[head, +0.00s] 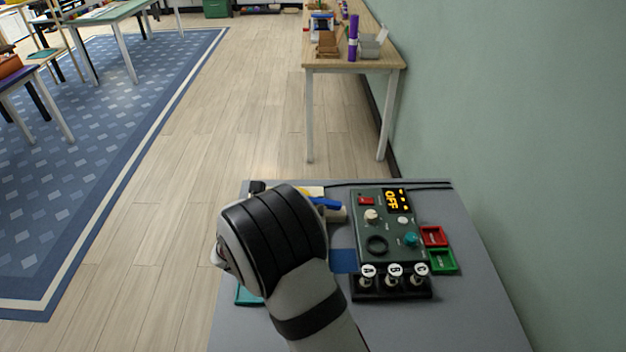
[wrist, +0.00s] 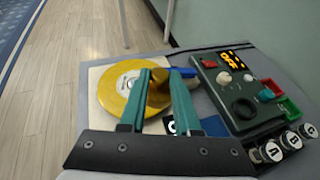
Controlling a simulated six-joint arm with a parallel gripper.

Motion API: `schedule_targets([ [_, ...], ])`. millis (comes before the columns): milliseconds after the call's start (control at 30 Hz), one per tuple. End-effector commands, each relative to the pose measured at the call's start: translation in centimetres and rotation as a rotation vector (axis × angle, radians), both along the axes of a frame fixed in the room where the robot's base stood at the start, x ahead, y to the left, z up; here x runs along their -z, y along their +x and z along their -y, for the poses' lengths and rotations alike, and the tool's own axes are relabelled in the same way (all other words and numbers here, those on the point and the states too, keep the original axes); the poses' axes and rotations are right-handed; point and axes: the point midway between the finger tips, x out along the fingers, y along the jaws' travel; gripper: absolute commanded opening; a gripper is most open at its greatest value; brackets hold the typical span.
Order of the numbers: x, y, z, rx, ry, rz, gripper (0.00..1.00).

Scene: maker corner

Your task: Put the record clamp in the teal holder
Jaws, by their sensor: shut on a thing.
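The record clamp (wrist: 158,96) is a brass-coloured knob, seen in the wrist view over the yellow record (wrist: 113,98) with its white label. My gripper (wrist: 160,77) has teal fingers and is shut on the clamp, one finger on each side. The frames do not clearly show whether the clamp touches the record. In the head view my arm hides the gripper, the clamp and most of the record player. A teal piece, likely the teal holder (head: 243,297), shows at the left of the grey table, mostly hidden behind my arm.
A dark control box (head: 385,228) with a lit display stands right of the record player. Three lettered plugs (head: 394,275) stand in front of it. A red tray (head: 433,236) and a green tray (head: 442,261) lie at its right. A blue patch (head: 344,261) lies beside my arm.

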Motion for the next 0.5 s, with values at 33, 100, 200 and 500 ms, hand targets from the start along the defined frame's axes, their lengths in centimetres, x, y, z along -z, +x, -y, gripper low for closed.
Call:
schedule_targets([
  [33,0.9,-1.8,-2.3,-0.001,-0.002,-0.003,0.0],
  [100,2.1,-4.7,-4.7,0.017,-0.003,-0.002,0.0],
  [200,3.5,-8.8,-7.3,0.044,-0.002,-0.001,0.0],
  [500,5.3,-14.0,-9.2,0.084,-0.001,0.0,0.0],
])
